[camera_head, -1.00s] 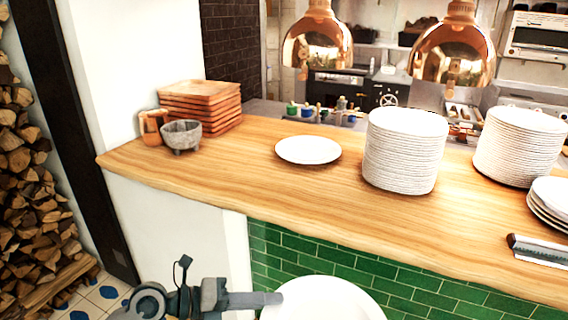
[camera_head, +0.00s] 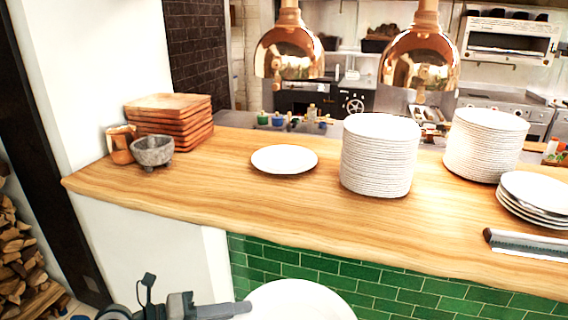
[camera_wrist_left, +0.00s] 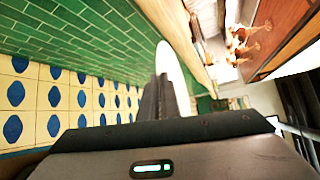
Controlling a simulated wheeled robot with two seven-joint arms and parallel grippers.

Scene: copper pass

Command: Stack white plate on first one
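A white plate (camera_head: 300,303) is held in front of the green-tiled counter face, below the countertop, at the bottom of the head view. My left gripper (camera_head: 246,307) is shut on its left edge. In the left wrist view the held plate (camera_wrist_left: 172,68) shows nearly edge-on beyond the dark fingers (camera_wrist_left: 160,100). The first white plate (camera_head: 284,159) lies flat and alone on the wooden counter (camera_head: 220,195), left of the tall plate stack. My right gripper is out of view.
A tall plate stack (camera_head: 380,155) stands right of the first plate, with another stack (camera_head: 485,145) and a low pile (camera_head: 540,200) further right. A stone bowl (camera_head: 152,151) and wooden trays (camera_head: 170,120) stand left. Copper lamps (camera_head: 289,50) hang above.

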